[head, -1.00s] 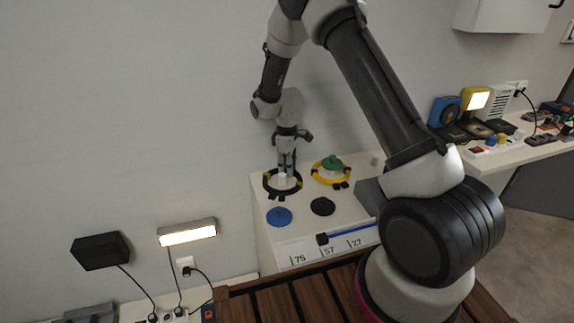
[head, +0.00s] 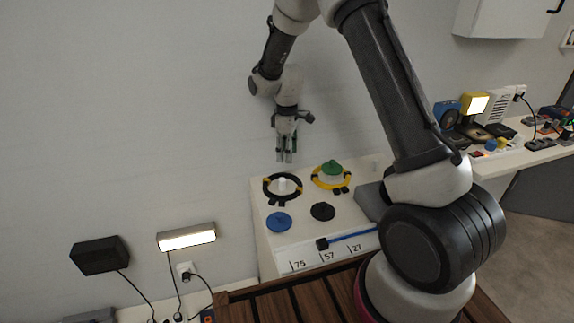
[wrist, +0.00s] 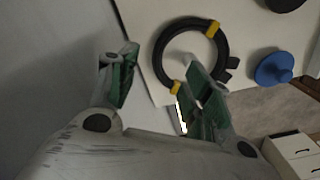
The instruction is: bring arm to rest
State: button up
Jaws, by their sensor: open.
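My gripper (head: 285,157) hangs above the back left part of a white table, fingers pointing down. It is open and empty, and it also shows in the wrist view (wrist: 162,85) with its green-padded fingers apart. The ring also shows in the wrist view (wrist: 222,62), apart from the fingers. My arm reaches up from the right and bends down over the table.
A lit lamp (head: 187,236) is on the wall at left. A cluttered shelf (head: 495,157) stands at right.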

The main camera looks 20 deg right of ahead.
jog(key=shift+r, duration=1.7)
jog(key=s+d+r+m+t, duration=0.1)
jog(key=s+d+r+m, duration=0.3)
jog(key=s+r, duration=0.3)
jog(key=s+d+r+m+t, duration=0.2)
jog(key=s+r, duration=0.6)
jog(key=s, duration=0.8)
jog(key=s+d+r+m+t, duration=0.1)
jog(key=s+d+r+m, duration=0.4)
jog(key=s, duration=0.6)
jog(key=shift+s+d+r+m, duration=0.3)
jog(key=shift+s+d+r, duration=0.15)
jog(key=shift+r, duration=0.95)
